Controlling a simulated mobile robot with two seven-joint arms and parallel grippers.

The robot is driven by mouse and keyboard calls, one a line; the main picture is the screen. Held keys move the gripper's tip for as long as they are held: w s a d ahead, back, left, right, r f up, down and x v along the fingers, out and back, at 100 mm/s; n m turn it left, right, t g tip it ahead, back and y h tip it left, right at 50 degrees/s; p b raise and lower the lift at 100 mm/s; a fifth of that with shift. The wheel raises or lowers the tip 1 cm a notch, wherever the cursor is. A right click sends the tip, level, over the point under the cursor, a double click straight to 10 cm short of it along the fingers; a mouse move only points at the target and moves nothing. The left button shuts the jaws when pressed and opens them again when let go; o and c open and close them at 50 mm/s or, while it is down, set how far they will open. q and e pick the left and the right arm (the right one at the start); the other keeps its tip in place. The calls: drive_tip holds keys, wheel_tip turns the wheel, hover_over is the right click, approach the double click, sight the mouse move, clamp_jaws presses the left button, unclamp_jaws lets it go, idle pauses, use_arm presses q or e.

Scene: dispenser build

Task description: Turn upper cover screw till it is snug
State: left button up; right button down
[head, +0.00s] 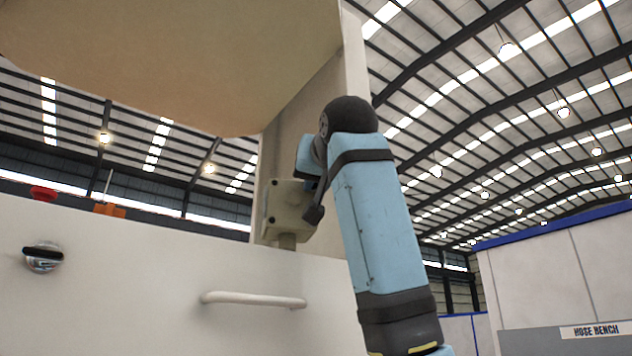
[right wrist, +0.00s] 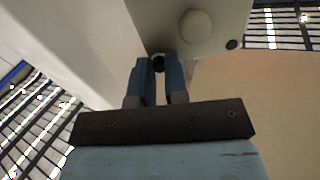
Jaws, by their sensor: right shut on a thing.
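A beige box (head: 283,211) is mounted on the upright post above the white panel, and it also shows in the right wrist view (right wrist: 213,15). Its face carries a round pale boss (right wrist: 195,27) and a dark screw (right wrist: 232,44) near one corner. My right gripper (head: 306,183) is at the upper part of the box, partly hidden by my arm. In the right wrist view its blue fingers (right wrist: 158,66) are closed around a dark cover screw head (right wrist: 158,61) at the box's edge. How far the screw is seated cannot be seen. My left gripper is in neither view.
A large tan body (head: 180,65) overhangs the upper left. The white panel (head: 130,285) below bears a white handle (head: 253,299) and a dark-barred round knob (head: 42,257). Red (head: 43,193) and orange (head: 109,210) parts show above its edge.

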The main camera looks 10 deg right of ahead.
drive_tip(key=shift+m, duration=0.6)
drive_tip(key=c, duration=1.1)
unclamp_jaws()
drive_tip(key=shift+c, duration=0.2)
drive_tip(key=s+b, duration=0.4)
drive_tip(key=s, duration=0.9)
drive_tip(key=shift+s+d, duration=0.3)
drive_tip(key=shift+s, duration=0.05)
